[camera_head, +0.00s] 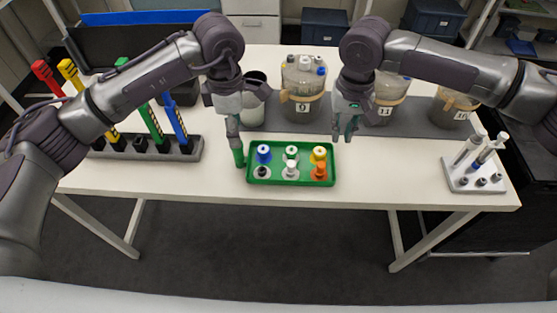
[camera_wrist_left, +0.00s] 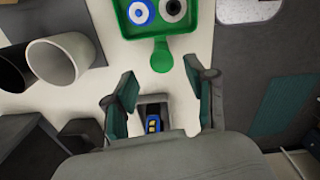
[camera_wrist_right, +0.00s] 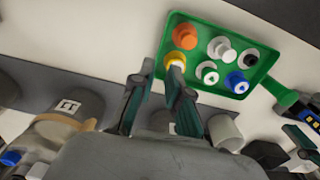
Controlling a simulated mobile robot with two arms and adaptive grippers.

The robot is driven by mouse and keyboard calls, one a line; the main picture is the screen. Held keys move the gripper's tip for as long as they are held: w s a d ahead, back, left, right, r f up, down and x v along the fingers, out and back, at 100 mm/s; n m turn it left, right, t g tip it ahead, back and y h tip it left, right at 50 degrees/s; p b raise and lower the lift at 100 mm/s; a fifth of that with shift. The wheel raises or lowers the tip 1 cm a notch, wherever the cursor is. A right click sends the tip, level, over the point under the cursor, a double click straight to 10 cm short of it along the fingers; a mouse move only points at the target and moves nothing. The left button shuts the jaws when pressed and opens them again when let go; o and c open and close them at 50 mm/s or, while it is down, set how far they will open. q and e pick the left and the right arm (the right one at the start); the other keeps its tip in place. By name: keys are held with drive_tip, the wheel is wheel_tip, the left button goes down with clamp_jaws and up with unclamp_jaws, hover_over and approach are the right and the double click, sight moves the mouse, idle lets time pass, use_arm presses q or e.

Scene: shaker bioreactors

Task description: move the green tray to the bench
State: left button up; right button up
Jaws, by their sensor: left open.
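The green tray (camera_head: 333,172) rests on the white bench and holds several small bottles with coloured caps. In the left wrist view, one end of the tray (camera_wrist_left: 201,30) shows at the top, with its green handle (camera_wrist_left: 161,58) pointing toward my left gripper (camera_wrist_left: 162,92). That gripper is open and empty, short of the handle; in the head view it (camera_head: 238,152) is at the tray's left end. My right gripper (camera_head: 346,132) is open and empty, above and behind the tray's right end. In the right wrist view, the tray (camera_wrist_right: 272,62) lies beyond its fingers (camera_wrist_right: 159,95).
Large numbered vessels (camera_head: 302,82) stand on a grey strip behind the tray. A white cup (camera_wrist_left: 58,60) is near my left gripper. The bench's front strip is clear.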

sight(239, 157)
use_arm(q)
wheel_tip(239, 157, down, 10)
drive_tip(key=shift+s+f, duration=0.1)
drive_tip(key=shift+f, duration=0.1)
use_arm(e)
wheel_tip(239, 157, down, 10)
drive_tip(key=shift+s+f, duration=0.1)
drive_tip(key=shift+f, duration=0.05)
use_arm(q)
drive_tip(key=shift+c, duration=0.2)
use_arm(e)
drive_tip(key=shift+c, duration=0.2)
use_arm(q)
drive_tip(key=shift+c, duration=1.3)
use_arm(e)
drive_tip(key=shift+c, duration=1.2)
use_arm(q)
clamp_jaws()
use_arm(e)
clamp_jaws()
